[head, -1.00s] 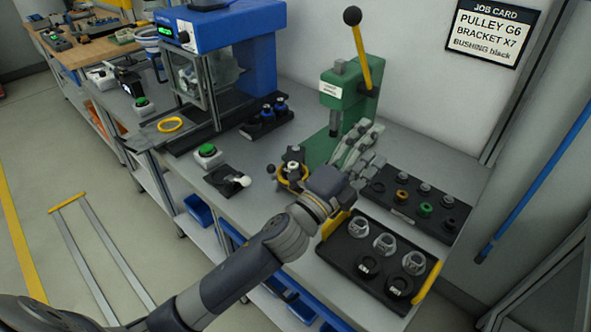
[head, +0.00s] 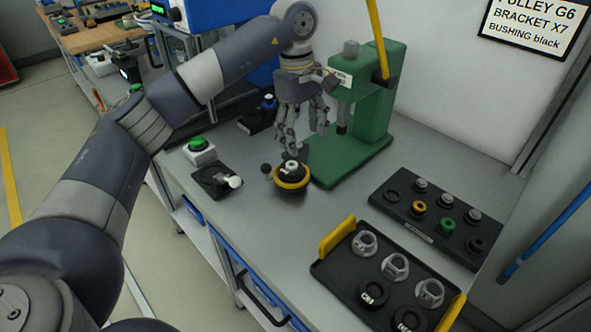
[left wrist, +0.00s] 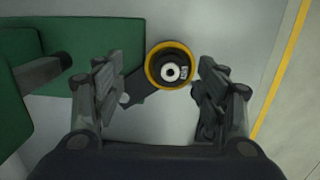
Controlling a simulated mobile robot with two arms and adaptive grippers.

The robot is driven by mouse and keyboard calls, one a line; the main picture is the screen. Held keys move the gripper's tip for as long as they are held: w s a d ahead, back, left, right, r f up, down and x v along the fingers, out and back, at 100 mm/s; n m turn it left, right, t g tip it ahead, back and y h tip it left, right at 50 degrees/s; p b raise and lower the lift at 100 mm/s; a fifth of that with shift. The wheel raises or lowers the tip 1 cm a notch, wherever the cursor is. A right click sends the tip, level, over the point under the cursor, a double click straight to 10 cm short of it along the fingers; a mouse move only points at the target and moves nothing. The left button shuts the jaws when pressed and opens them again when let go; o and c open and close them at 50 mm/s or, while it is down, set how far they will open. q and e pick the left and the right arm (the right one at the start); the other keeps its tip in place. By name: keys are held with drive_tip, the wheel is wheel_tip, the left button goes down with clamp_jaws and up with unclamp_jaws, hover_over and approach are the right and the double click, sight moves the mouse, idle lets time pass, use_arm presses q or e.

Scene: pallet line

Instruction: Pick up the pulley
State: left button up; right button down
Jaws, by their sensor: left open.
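A round black part with a pale hub and a small white label sits inside a yellow ring on the bench, in front of the green press; it looks like the pulley (head: 291,170). It also shows in the left wrist view (left wrist: 171,73), near top centre, between and beyond the fingers. My left gripper (head: 305,140) is open and empty, pointing down just above it, apart from it. Its fingers also show in the left wrist view (left wrist: 160,75), one on each side. The label is too small to read. My right gripper is out of view.
The green press (head: 365,125) stands close beside the gripper. A black tray with yellow handles (head: 330,268) holds silver parts and black labelled rings. A bushing tray (head: 395,213) lies behind it. A green button box (head: 199,151) and a black fixture (head: 215,183) are left.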

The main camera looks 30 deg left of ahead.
use_arm(q)
drive_tip(key=a, duration=0.2)
drive_tip(key=y, duration=0.1)
hover_over(293, 166)
drive_tip(key=f, duration=0.2)
drive_tip(key=a+f, duration=0.1)
drive_tip(key=f, duration=0.1)
drive_tip(key=shift+w, duration=0.2)
drive_tip(key=f, duration=0.2)
drive_tip(key=d+f+p, duration=0.1)
drive_tip(key=f, duration=0.1)
drive_tip(key=shift+s+f+p, duration=0.2)
drive_tip(key=shift+f+p, duration=0.1)
drive_tip(key=shift+f, duration=0.45)
drive_tip(key=c, duration=1.2)
